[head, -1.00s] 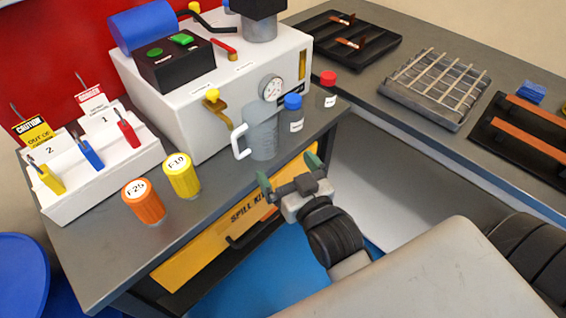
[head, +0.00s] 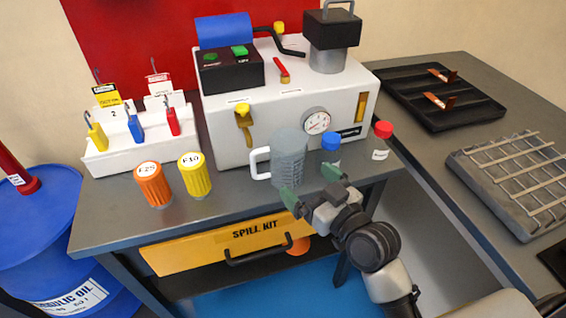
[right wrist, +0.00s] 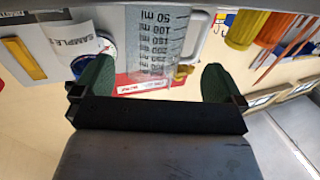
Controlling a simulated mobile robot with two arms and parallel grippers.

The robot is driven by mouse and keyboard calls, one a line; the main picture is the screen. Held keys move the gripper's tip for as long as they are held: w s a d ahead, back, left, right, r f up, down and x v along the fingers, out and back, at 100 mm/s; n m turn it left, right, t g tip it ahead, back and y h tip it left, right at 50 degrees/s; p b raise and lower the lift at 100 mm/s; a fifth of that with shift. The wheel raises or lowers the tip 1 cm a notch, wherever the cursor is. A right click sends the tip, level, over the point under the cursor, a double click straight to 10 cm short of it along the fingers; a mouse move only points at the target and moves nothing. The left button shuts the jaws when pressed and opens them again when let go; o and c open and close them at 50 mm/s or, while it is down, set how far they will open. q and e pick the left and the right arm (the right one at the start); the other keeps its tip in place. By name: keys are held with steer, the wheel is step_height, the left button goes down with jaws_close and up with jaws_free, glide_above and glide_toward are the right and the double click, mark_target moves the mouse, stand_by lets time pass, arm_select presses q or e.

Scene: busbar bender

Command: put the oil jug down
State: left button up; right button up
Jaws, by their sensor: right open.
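The oil jug (head: 289,160) is a grey translucent measuring jug with a white handle on its left side. It stands upright on the grey bench in front of the white machine. My right gripper (head: 311,187) is open and empty just in front of the jug, its left finger overlapping the jug's lower part in the head view. In the right wrist view the jug (right wrist: 156,40), with its millilitre scale, shows beyond the gap between the open green fingers (right wrist: 156,82). I cannot tell whether a finger touches it. My left gripper is not in view.
A blue-capped bottle (head: 330,150) stands close to the jug's right, and a red-capped bottle (head: 381,142) farther right. Orange (head: 153,186) and yellow (head: 195,177) canisters stand to the left. The yellow spill kit drawer (head: 215,240) is below the bench top. A wire-rack tray (head: 510,180) lies at right.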

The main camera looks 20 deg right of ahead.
mark_target(297, 172)
steer(key=shift+x, duration=1.7)
steer(key=x, duration=0.4)
steer(key=shift+w+d+f, duration=0.15)
steer(key=shift+w+f, duration=0.05)
steer(key=shift+c, duration=0.3)
steer(key=c, duration=0.9)
steer(key=shift+r, duration=0.1)
